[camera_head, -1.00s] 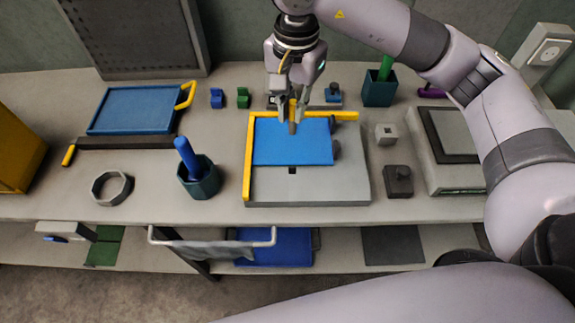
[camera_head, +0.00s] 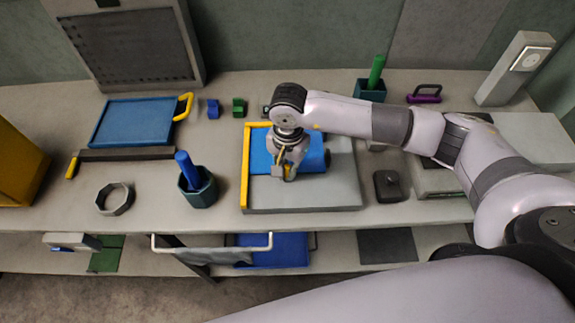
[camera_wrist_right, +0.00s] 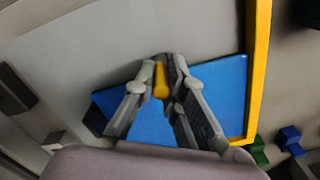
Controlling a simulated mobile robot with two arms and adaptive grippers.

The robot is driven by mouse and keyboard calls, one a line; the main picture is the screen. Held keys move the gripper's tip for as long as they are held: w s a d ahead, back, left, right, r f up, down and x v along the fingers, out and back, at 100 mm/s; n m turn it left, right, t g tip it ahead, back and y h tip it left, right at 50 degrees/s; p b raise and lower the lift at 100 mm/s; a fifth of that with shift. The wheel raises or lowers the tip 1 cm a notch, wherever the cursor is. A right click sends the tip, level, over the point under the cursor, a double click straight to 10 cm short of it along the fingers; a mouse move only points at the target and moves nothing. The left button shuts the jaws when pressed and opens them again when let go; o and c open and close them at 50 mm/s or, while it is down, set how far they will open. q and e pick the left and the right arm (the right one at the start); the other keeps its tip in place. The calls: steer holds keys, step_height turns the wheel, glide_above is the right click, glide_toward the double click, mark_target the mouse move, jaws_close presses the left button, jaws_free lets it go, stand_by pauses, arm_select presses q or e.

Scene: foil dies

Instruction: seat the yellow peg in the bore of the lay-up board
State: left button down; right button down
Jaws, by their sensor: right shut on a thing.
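The lay-up board (camera_head: 335,194) is a grey plate with a yellow fence (camera_head: 247,170) along its left and far edges and a blue sheet (camera_head: 314,153) on it. My right gripper (camera_head: 287,177) is over the board near the sheet's near edge. In the right wrist view my right gripper (camera_wrist_right: 162,68) is shut on the yellow peg (camera_wrist_right: 161,82), with grey board beyond the fingertips. The bore is hidden behind the gripper in the head view. I cannot tell whether the peg's tip touches the board or enters the bore. My left gripper is not in view.
A teal cup (camera_head: 203,192) with a blue rod stands left of the board. A dark block (camera_head: 387,186) lies to its right. Small blue (camera_head: 213,108) and green (camera_head: 239,107) blocks stand behind. A grey ring (camera_head: 114,199) lies at the left front.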

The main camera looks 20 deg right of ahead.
steer(key=shift+f, duration=0.1)
steer(key=shift+f+b, duration=0.1)
steer(key=shift+b, duration=0.2)
steer(key=c, duration=1.7)
jaws_free()
steer(key=shift+o, duration=0.2)
steer(key=shift+r+p, duration=0.3)
steer(key=shift+p, duration=0.05)
step_height(320, 180, up, 12)
steer(key=b, duration=0.4)
steer(key=shift+f, duration=0.15)
